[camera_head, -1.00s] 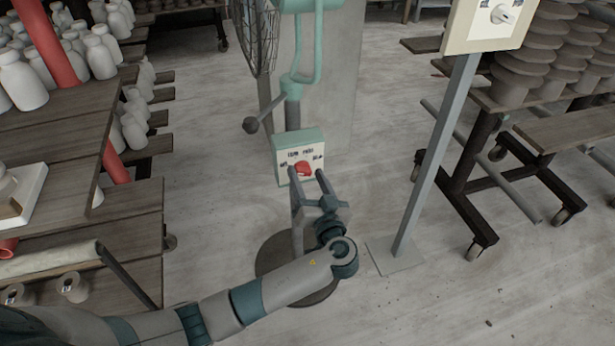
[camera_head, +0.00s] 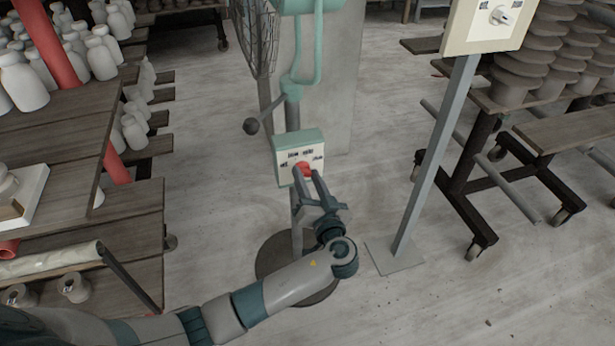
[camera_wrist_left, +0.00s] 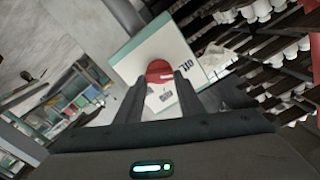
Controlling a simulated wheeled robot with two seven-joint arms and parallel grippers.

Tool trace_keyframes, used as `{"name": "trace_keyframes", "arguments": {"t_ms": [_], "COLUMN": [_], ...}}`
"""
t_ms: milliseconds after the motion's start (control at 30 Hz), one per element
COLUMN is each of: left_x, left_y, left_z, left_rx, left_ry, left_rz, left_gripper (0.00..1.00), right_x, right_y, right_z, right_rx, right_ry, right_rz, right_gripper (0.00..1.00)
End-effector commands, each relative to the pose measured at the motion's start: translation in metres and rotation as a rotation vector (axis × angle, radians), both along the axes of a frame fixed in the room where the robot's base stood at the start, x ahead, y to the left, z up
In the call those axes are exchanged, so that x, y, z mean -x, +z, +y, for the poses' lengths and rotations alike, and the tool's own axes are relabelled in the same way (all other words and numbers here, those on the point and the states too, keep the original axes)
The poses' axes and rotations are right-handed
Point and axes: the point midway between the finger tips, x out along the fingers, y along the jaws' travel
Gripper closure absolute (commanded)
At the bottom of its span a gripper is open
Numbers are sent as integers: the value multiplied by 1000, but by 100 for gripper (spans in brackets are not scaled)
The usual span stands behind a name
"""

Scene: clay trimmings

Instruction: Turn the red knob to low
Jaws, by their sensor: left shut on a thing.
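The red knob (camera_head: 304,168) sits on the pale face of a mint-green control box (camera_head: 298,138) on a stand. Dark lettering is printed around the knob, too small to read surely. My left gripper (camera_head: 306,176) is shut on the knob, with one finger on each side. In the left wrist view the red knob (camera_wrist_left: 159,72) shows between the two dark fingertips (camera_wrist_left: 160,82), and the box face looks tilted. The fingers hide part of the knob, so I cannot tell its exact setting. My right gripper is not in view.
Wooden shelves (camera_head: 75,130) with white bottles fill the left. A wheeled rack (camera_head: 490,160) stands at right. Open floor lies between.

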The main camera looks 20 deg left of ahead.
Motion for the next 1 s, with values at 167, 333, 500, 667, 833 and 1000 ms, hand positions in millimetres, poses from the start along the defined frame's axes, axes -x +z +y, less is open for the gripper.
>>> {"name": "trace_keyframes", "arguments": {"t_ms": [167,333,500,667,833,1000], "left_x": [0,0,-1,-1,-1,-1], "left_y": [1,0,0,0,-2,-3], "left_z": [-1,-1,-2,-2,-3,-3], "left_rx": [-88,-201,-324,-427,-510,-559], "left_ry": [1,1,1,0,-1,0], "left_rz": [63,139,221,290,347,378], "left_gripper": [88,88,88,88,88,88], "right_x": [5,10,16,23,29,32], "right_y": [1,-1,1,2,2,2], "right_z": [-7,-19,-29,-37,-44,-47], "right_rx": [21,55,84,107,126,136], "right_ry": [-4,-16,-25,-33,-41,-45], "right_rz": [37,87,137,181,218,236], "right_gripper": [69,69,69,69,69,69]}}
